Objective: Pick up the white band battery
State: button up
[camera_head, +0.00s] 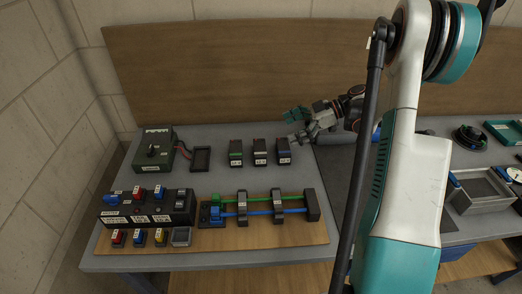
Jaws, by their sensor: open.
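Three dark batteries stand in a row on the grey bench. The middle one, the white band battery (260,153), has a pale band on its top. The left one (236,153) has a green band and the right one (283,152) has a blue band. My gripper (294,127) is open and empty, reaching in from the right. It is behind and to the right of the white band battery, near the blue band one. Its exact height above the bench is hard to tell.
A green box with a knob (153,153) and a small black tray (201,159) are left of the batteries. A switch block (148,207) and a rail fixture with green and blue rods (260,206) stand in front. A wooden panel (220,60) rises behind.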

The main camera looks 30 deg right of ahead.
send_near(262, 147)
jog(key=shift+w+a+f+n+y+b, duration=0.15)
jog(key=shift+w+a+f+n+b, duration=0.1)
jog(key=shift+a+f+b, duration=0.3)
jog(key=shift+w+a+f+n+y+b, duration=0.15)
jog(key=shift+w+a+f+b, duration=0.1)
jog(key=shift+a+f+b, duration=0.3)
jog(key=shift+r+b+x, duration=0.2)
jog(key=shift+b+x, duration=0.75)
jog(key=shift+x, duration=2.15)
jog(key=shift+w+r, duration=0.1)
jog(key=c, duration=1.5)
